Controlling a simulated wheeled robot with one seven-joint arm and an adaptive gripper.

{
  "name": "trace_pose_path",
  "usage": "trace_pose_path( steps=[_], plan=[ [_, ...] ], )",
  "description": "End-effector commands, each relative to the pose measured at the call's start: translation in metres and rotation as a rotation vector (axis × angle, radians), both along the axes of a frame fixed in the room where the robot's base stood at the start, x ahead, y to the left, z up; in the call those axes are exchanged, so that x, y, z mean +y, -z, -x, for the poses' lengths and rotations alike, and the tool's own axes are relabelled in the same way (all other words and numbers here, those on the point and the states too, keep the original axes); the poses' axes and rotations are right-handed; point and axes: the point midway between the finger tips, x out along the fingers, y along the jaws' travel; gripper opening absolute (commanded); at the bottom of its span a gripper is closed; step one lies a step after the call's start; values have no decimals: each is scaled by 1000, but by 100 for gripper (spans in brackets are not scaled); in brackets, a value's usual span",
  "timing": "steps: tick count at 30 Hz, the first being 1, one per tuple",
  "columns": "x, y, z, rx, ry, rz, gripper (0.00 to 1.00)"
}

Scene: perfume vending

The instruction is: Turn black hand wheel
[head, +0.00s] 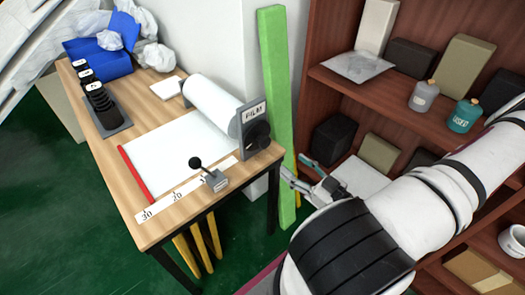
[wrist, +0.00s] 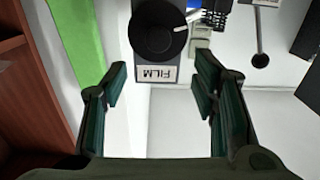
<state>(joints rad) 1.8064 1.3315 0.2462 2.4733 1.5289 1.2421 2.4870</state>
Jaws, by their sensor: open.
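The black hand wheel (head: 257,134) is on the grey end bracket labelled FILM (head: 254,113), at the right end of a white film roll (head: 212,104) on the wooden table. In the wrist view the wheel (wrist: 157,27) is a round black disc at the top centre, with the FILM label below it. My gripper (head: 297,172) is to the right of the table corner and the wheel in the head view. In the wrist view its two dark green fingers (wrist: 160,82) are spread wide with nothing between them. The wheel lies beyond the fingertips, apart from them.
A tall green board (head: 274,110) stands close beside the wheel. A wooden shelf (head: 335,80) with boxes and bottles is at the right. A black-knobbed lever (head: 213,179) stands at the table's front edge. White film sheet (head: 180,150) covers the table middle.

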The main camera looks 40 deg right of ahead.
Motion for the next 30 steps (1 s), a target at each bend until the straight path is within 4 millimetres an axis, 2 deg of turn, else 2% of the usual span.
trace_pose_path(
  steps=[4,8,21,25,30],
  plan=[
    [-2,4,-4,-1,24,-39,54],
    [-1,4,-19,-1,21,-38,54],
    [2,3,-103,-1,18,-34,54],
    [2,3,-121,-2,19,-33,54],
    [3,3,-134,0,20,-33,54]
  ],
)
